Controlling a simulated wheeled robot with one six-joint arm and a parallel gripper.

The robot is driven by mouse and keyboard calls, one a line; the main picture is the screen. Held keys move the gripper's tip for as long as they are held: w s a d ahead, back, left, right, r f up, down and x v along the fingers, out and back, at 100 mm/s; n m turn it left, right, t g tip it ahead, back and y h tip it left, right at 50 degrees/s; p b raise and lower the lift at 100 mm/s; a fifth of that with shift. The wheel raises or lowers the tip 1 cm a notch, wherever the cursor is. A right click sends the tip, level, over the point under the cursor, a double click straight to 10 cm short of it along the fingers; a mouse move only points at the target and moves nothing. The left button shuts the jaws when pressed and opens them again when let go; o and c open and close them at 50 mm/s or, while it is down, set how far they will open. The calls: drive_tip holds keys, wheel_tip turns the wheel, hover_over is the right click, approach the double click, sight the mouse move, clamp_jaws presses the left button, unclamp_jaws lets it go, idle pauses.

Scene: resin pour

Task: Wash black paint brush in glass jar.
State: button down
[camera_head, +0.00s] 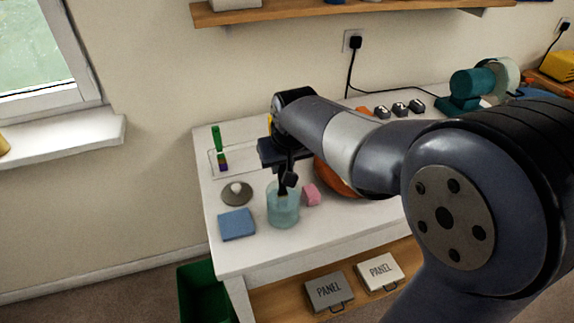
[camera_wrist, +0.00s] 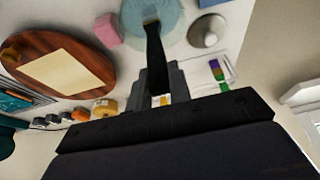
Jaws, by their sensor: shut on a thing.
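My gripper (camera_head: 289,168) is shut on the black paint brush and points down over the glass jar. The black paint brush (camera_wrist: 154,50) runs from the jaws toward the jar in the wrist view; in the head view its dark lower end (camera_head: 283,189) is at the jar's mouth. The glass jar (camera_head: 284,211) is pale blue-green and stands upright near the table's front edge. It also shows at the top of the wrist view (camera_wrist: 172,14). How deep the brush tip sits in the jar is hard to tell.
A blue cloth or sponge (camera_head: 237,224), a grey disc with a pale knob (camera_head: 237,194) and a pink block (camera_head: 311,194) lie close around the jar. A round wooden board (camera_wrist: 95,62) is behind. A green bin (camera_head: 203,295) stands below the table (camera_head: 230,256).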

drive_tip(key=w+a+p+v, duration=0.1)
drive_tip(key=p+v, duration=0.5)
drive_tip(key=v, duration=0.2)
drive_tip(key=shift+w+r, duration=0.2)
drive_tip(key=shift+r, duration=0.35)
idle(0.6)
drive_tip(key=shift+d, duration=0.1)
idle(0.7)
wheel_tip(320, 180, up, 6)
drive_tip(key=p, duration=0.5)
idle(0.5)
